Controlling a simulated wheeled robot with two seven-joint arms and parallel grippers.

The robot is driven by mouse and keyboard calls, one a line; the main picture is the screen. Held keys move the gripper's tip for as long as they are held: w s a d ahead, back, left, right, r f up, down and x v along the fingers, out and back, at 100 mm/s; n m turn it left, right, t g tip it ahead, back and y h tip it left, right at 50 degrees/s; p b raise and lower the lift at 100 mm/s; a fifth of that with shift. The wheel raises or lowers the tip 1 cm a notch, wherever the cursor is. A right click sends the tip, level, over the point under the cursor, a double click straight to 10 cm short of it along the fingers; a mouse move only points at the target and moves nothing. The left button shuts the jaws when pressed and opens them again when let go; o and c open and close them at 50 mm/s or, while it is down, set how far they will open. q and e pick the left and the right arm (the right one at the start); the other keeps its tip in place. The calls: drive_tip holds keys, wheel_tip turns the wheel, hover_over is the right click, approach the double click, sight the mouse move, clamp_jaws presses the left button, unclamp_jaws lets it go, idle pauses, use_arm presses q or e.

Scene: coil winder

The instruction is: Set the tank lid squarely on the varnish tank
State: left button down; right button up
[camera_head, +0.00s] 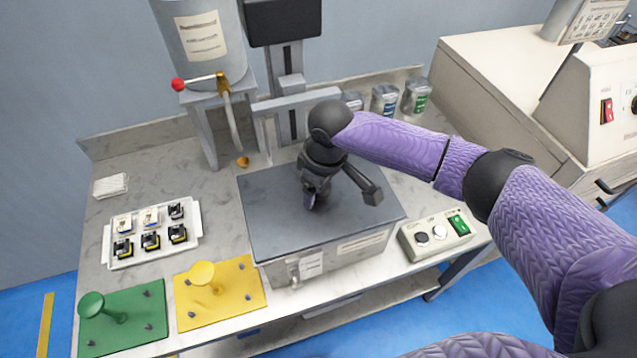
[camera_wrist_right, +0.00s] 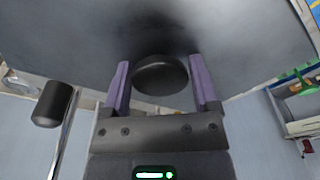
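The tank lid (camera_head: 268,205) is a flat dark grey plate. It lies on top of the varnish tank (camera_head: 340,258), a grey metal box with labels and a tap on its front, and covers its top. Lid and tank edges look roughly parallel, with no clear gap in the head view. My right gripper (camera_head: 312,205) is over the middle of the lid. In the right wrist view, the lid's round black knob (camera_wrist_right: 160,76) is between the two purple fingers, with a gap on each side, so the gripper is open around it. My left gripper is not in view.
A white tray (camera_head: 192,238) of small parts, a green plate (camera_head: 145,330) and a yellow plate (camera_head: 235,300) lie left of the tank. A button box (camera_head: 435,235) stands close on its right. A hopper (camera_head: 200,50) and a post (camera_head: 290,95) with a screen rise behind.

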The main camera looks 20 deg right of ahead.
drive_tip(key=shift+o, duration=1.2)
drive_tip(key=shift+r, duration=0.15)
drive_tip(key=r+p, duration=0.1)
drive_tip(key=r, duration=0.2)
drive_tip(key=r+p, duration=0.1)
drive_tip(key=r, duration=0.2)
drive_tip(key=r+p, duration=0.1)
drive_tip(key=r, duration=0.2)
drive_tip(key=shift+s+d, duration=0.4)
drive_tip(key=shift+r, duration=0.3)
drive_tip(key=shift+s+f, duration=0.1)
